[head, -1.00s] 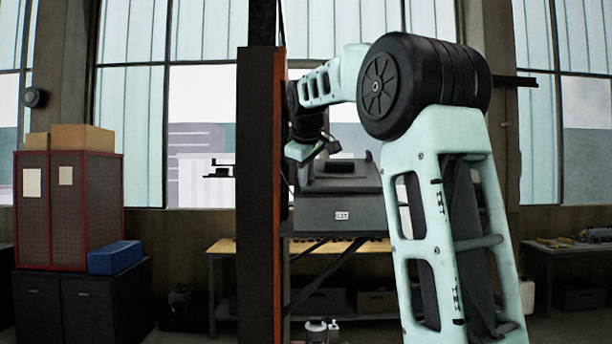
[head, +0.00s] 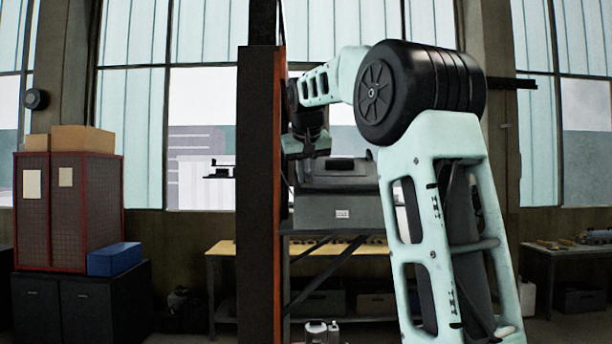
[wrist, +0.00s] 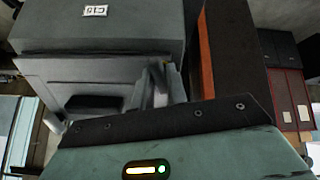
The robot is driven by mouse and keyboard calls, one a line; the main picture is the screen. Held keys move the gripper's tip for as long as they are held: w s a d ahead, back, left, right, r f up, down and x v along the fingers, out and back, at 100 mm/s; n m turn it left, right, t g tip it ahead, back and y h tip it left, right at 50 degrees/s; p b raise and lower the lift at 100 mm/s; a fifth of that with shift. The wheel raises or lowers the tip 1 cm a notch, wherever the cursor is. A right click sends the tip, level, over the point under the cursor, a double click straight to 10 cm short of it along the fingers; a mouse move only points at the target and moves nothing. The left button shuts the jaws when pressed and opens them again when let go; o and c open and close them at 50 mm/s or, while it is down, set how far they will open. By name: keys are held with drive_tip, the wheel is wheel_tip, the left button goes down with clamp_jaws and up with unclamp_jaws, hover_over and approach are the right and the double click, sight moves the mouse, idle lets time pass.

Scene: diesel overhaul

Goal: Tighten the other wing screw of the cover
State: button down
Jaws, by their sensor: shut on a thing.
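The grey housing with its cover (head: 336,207) stands on a dark stand just right of the tall dark column. It carries a small white label and a dark handle on top. In the wrist view the housing (wrist: 100,40) fills the upper left. My gripper (head: 305,178) is at the housing's left end, close to the column. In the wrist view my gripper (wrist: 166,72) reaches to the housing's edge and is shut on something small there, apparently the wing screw. The screw is mostly hidden between the fingers, and its wings cannot be made out. The other wing screw cannot be made out.
The dark column (head: 256,190) with an orange edge stands close left of my gripper. A wooden-topped bench (head: 222,249) is behind the stand. A red mesh cabinet (head: 90,215) and a blue box (head: 114,260) are at the far left. Another bench (head: 560,250) is at the right.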

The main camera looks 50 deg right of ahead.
idle(0.3)
drive_tip(key=shift+f+m, duration=0.1)
drive_tip(key=shift+m, duration=1.1)
drive_tip(key=c, duration=1.8)
unclamp_jaws()
drive_tip(key=shift+m+b, duration=0.3)
drive_tip(key=shift+m, duration=0.2)
drive_tip(key=o, duration=0.5)
drive_tip(key=shift+o, duration=0.2)
drive_tip(key=shift+p+v, duration=0.95)
drive_tip(key=shift+v, duration=1.4)
